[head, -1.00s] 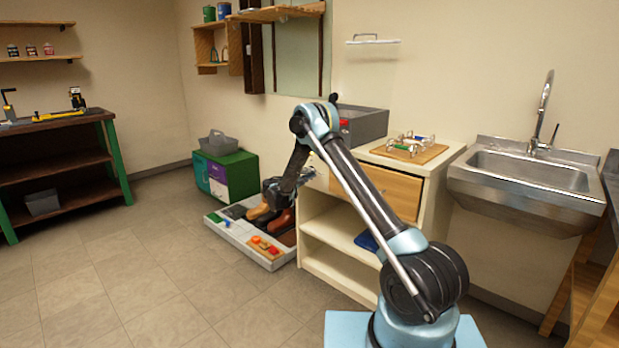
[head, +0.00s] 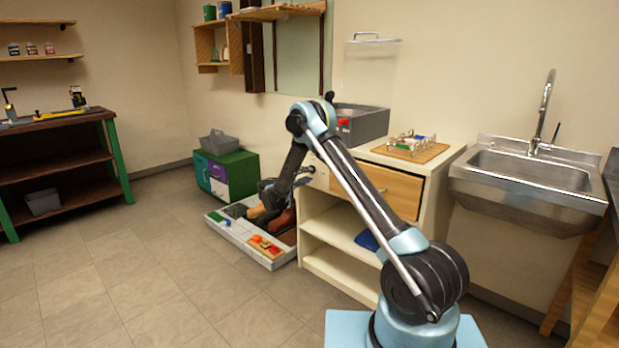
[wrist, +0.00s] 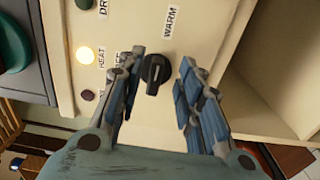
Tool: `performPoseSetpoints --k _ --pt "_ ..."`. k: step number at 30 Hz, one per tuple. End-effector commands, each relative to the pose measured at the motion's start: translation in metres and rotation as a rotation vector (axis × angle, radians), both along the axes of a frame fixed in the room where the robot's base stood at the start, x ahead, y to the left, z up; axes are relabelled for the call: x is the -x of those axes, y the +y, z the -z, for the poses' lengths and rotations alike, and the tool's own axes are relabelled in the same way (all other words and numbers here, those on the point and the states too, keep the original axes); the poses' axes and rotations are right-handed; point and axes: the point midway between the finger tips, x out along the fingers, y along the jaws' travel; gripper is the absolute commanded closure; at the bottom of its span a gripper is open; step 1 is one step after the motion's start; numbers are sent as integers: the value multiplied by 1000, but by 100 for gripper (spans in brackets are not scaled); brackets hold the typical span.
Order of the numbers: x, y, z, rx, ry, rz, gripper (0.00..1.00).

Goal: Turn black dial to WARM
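The black dial (wrist: 155,71) sits on a cream panel (wrist: 140,30) in the wrist view. It has a pale mark, but I cannot tell for sure which label it points to. The WARM label (wrist: 171,22) is above and right of the dial. The HEAT label (wrist: 101,56) is to its left, beside a glowing lamp (wrist: 84,55). My gripper (wrist: 155,84) is open, with one finger on each side of the dial and a visible gap to the right finger. In the head view my gripper (head: 272,190) is low at the cabinet's left side; the dial is hidden there.
A tray (head: 240,236) with boots and coloured pieces lies on the floor below my gripper. The cream cabinet (head: 330,263) has open shelves. A grey box (head: 368,127) and a wooden board (head: 437,152) are on top. Open floor is at the left.

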Motion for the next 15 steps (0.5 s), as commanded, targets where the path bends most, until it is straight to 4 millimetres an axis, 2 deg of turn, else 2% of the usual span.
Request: performPoseSetpoints --k 3,9,15 --pt "20 17 0 0 0 -3 67" --pt "48 38 1 -1 1 -2 67" --pt "66 51 1 -1 2 0 67"
